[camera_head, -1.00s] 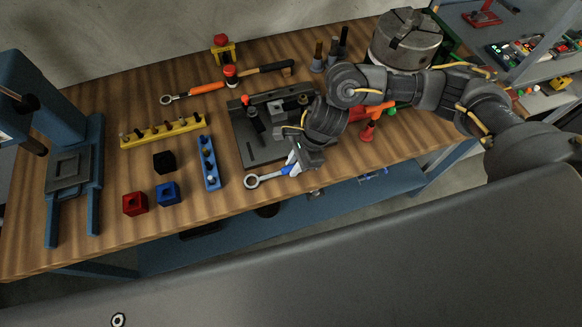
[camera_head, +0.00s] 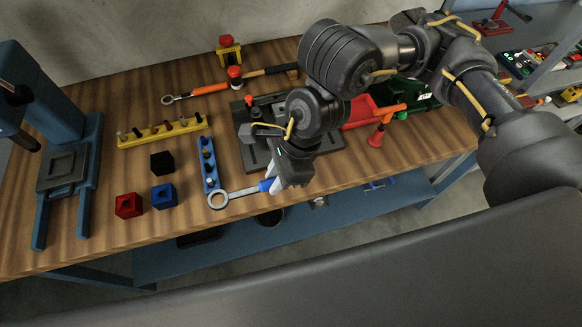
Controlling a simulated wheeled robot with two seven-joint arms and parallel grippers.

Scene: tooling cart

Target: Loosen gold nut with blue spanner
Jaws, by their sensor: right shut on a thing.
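The blue spanner (camera_head: 240,192) has a blue handle and a grey shaft with a ring end. My right gripper (camera_head: 277,184) is shut on its blue handle, near the front edge of the bench. The ring end points left, beside the near end of the blue rack. A dark metal fixture plate (camera_head: 255,157) lies behind the gripper, partly covered by my right arm. I cannot make out the gold nut; it may be hidden or too small. My left gripper is not in view.
A blue rack (camera_head: 208,165) and a yellow rack (camera_head: 160,133) with pegs stand left of the fixture. Red (camera_head: 129,205), blue (camera_head: 165,196) and black (camera_head: 162,162) cubes sit on the bench. An orange-handled spanner (camera_head: 208,89) lies behind. A blue press (camera_head: 60,130) stands at far left.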

